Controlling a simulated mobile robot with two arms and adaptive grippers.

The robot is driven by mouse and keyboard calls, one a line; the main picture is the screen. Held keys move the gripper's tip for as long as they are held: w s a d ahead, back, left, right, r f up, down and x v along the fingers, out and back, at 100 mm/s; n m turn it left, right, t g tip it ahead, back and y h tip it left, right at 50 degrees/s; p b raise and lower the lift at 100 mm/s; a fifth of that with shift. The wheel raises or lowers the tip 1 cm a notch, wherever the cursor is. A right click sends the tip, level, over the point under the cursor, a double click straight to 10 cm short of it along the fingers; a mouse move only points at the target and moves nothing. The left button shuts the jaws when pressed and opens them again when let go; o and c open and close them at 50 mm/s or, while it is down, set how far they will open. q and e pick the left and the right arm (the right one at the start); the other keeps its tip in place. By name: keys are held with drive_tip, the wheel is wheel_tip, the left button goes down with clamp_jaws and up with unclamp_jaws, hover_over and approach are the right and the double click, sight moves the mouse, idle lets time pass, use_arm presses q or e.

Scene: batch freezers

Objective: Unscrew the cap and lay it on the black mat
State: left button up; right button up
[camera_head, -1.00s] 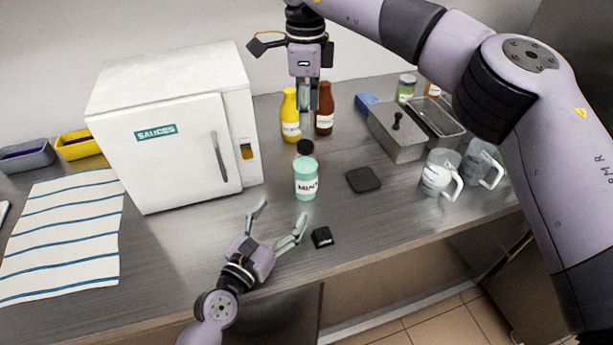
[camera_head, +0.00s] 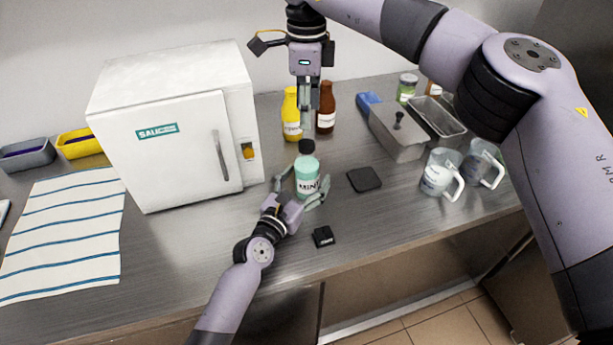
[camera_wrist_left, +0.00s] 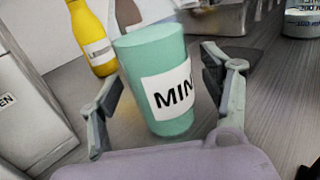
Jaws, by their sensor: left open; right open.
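My left gripper (camera_head: 302,190) is open, with one finger on each side of the bottle. Whether the fingers touch it I cannot tell. My right gripper (camera_head: 305,122) hangs pointing down above and behind the cap, open, its fingers nearly overlapping in this view. The square black mat (camera_head: 364,179) lies empty to the right of the bottle.
A yellow bottle (camera_head: 291,115) and a brown bottle (camera_head: 326,110) stand behind. A white freezer box (camera_head: 185,130) is at left. A small black block (camera_head: 323,236) lies in front. Clear jugs (camera_head: 438,175) and metal pans (camera_head: 398,137) are at right.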

use_arm(q)
drive_tip(key=shift+c, duration=0.3)
clamp_jaws()
idle(0.6)
